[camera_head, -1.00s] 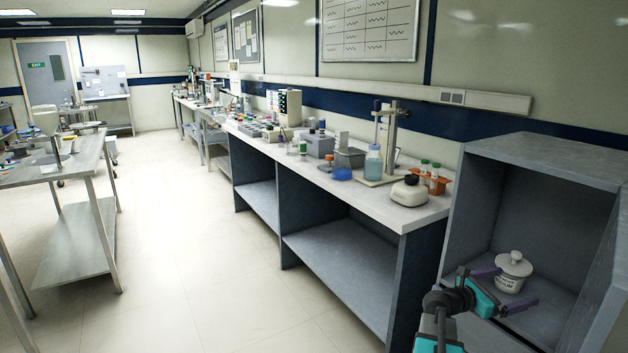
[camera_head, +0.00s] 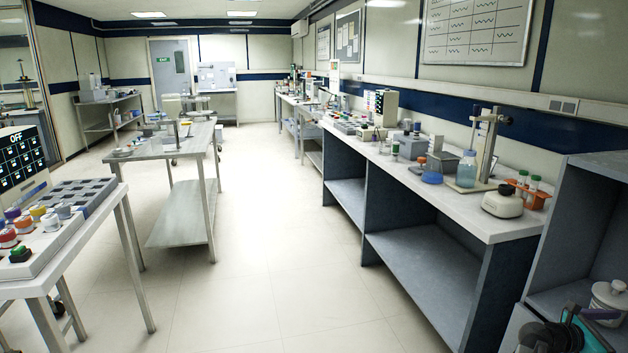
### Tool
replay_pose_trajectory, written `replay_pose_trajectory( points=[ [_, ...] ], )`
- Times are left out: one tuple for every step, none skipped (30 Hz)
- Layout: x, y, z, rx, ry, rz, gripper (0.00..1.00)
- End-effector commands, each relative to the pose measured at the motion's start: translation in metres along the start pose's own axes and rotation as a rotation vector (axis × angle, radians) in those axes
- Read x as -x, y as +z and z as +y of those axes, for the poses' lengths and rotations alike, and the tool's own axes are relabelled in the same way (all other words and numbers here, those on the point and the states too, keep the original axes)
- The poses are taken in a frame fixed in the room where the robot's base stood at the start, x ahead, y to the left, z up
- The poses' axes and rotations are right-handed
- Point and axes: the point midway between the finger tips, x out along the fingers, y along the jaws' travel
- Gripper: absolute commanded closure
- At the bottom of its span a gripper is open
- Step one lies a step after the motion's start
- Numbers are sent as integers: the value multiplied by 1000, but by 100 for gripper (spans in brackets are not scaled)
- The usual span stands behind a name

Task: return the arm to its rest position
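My gripper (camera_head: 604,326) is in the bottom right corner, in front of the grey shelf unit, and the frame edge cuts it off. One purple finger shows clearly just in front of a white lidded jar (camera_head: 608,300). The other finger is not clear, so the opening between them cannot be judged. The jar stands in the shelf unit and is partly cut off by the right edge. I cannot tell whether the finger touches it.
The grey shelf unit (camera_head: 590,205) is close on the right. A long bench (camera_head: 455,212) with a bottle, stand and orange tube rack runs along the wall. A white table (camera_head: 92,228) with coloured jars stands left. The floor (camera_head: 265,270) between is clear.

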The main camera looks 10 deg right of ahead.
Motion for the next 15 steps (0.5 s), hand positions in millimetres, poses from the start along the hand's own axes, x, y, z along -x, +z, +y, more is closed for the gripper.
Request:
replay_pose_trajectory(
  points=[
    [2,1,3,0,5,0,0],
    [4,1,5,0,9,0,0],
    [6,2,8,0,14,0,0],
    [8,1,10,1,17,0,0],
    [10,1,12,1,21,1,0],
    [13,0,15,3,27,2,0],
    [15,0,17,4,31,2,0],
    [17,-1,19,5,35,3,0],
    [20,-2,23,7,41,5,0],
    [23,-3,26,9,47,6,0],
    [26,-5,29,11,53,7,0],
    [31,-7,33,15,61,9,0],
    [34,-9,36,18,67,11,0],
    [38,-11,39,21,74,13,0],
    [43,-14,44,25,84,16,0]
  ],
)
